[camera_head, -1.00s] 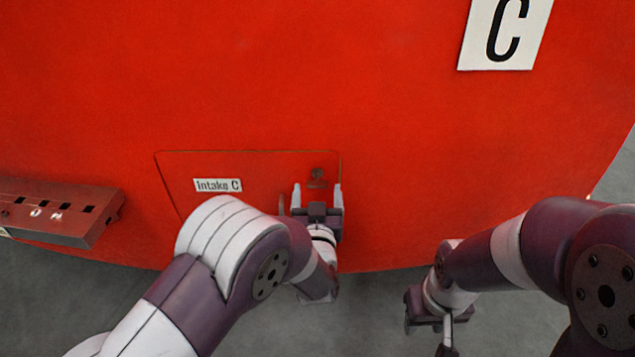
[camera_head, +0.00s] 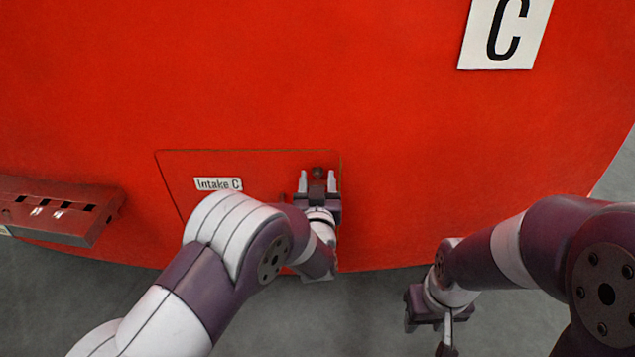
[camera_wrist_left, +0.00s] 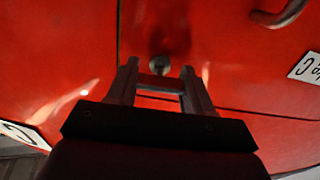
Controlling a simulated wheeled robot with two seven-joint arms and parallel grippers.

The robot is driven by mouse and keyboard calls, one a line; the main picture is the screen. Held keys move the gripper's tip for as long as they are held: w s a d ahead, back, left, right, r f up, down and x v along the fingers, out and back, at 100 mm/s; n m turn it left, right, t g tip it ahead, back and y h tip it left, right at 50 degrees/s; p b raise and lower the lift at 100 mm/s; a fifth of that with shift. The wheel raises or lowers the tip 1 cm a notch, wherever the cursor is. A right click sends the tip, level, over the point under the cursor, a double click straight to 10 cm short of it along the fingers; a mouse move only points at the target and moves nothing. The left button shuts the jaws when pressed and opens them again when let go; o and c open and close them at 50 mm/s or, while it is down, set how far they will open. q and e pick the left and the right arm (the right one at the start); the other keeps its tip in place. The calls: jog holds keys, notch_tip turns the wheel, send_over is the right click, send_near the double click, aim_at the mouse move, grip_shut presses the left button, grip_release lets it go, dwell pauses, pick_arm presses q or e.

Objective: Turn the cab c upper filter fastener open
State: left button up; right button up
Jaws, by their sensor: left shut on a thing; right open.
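The intake panel (camera_head: 262,165) is a red hatch with an "Intake C" label (camera_head: 218,184). The upper filter fastener (camera_head: 318,171) is a small dark round piece near the panel's top right corner; it also shows in the left wrist view (camera_wrist_left: 159,66). My left gripper (camera_head: 317,179) is at the fastener, with its two fingers on either side of it, shut on it. The fastener's turn angle is too small to tell. My left arm hides the panel's lower part. My right gripper (camera_head: 438,318) is open, low and away from the panel.
A red box with dark slots (camera_head: 60,210) juts out at the left. A white "C" sign (camera_head: 505,32) is at the top right. The red surface right of the panel is clear.

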pick_arm(q)
jog(key=shift+f+n+b, duration=0.25)
jog(key=shift+n+b, duration=0.45)
jog(key=shift+b, duration=0.15)
jog(key=n+b, duration=1.4)
jog(key=b, duration=0.2)
jog(key=shift+f+b, duration=0.15)
jog(key=shift+b, duration=0.2)
jog(key=shift+r+n+b, duration=0.25)
jog(key=shift+n+b, duration=0.95)
jog(key=shift+b, duration=0.1)
jog(key=o, duration=1)
jog(key=shift+o, duration=0.2)
jog(key=shift+s+r, duration=0.1)
jog(key=shift+s, duration=0.05)
jog(key=s+p, duration=0.1)
jog(key=s, duration=1.1)
jog(key=shift+s, duration=0.2)
